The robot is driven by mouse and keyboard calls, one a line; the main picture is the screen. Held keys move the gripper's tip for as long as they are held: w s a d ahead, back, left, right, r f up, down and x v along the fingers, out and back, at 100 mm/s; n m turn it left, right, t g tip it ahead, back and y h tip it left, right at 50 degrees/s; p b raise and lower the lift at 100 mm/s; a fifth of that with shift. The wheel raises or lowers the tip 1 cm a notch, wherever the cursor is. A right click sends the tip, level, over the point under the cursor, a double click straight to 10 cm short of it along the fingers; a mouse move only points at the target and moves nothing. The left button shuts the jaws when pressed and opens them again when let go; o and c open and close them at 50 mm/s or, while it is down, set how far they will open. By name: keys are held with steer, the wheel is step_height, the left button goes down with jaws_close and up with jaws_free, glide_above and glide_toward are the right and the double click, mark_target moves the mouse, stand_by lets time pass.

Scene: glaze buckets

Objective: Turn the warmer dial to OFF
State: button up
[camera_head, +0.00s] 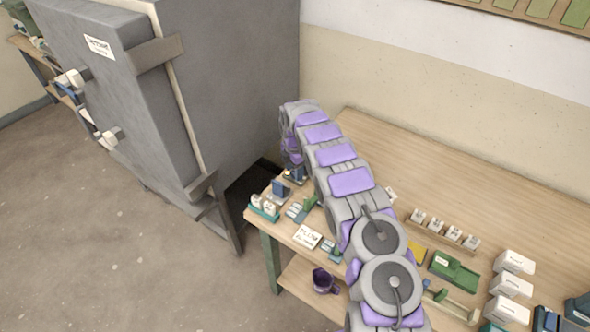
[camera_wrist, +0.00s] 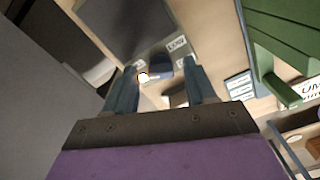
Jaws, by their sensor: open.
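My gripper (camera_wrist: 160,67) is open, with its two blue fingers apart in the wrist view. Between and just beyond the fingertips is a small grey panel with white labels (camera_wrist: 177,43), a dark blue block and a pale knob (camera_wrist: 145,77). The knob appears to be the warmer dial, close to the left finger. I cannot read its pointer or the labels, nor tell whether a finger touches it. In the head view my arm's far end (camera_head: 290,150) is over the table's left end, by a dark blue upright piece (camera_head: 281,188); the fingertips are not clear there.
A large grey kiln-like cabinet (camera_head: 235,80) stands left of the wooden table (camera_head: 450,165). Small holders (camera_head: 264,207), a white sign card (camera_head: 307,237) and a purple jug (camera_head: 325,281) are near my arm. White boxes (camera_head: 514,262) stand at right. The table's back is clear.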

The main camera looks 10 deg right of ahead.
steer(key=shift+a, duration=0.4)
steer(key=shift+c, duration=0.3)
steer(key=shift+d, duration=0.7)
steer(key=c, duration=0.6)
steer(key=shift+a, duration=0.2)
jaws_close()
steer(key=shift+a, duration=0.1)
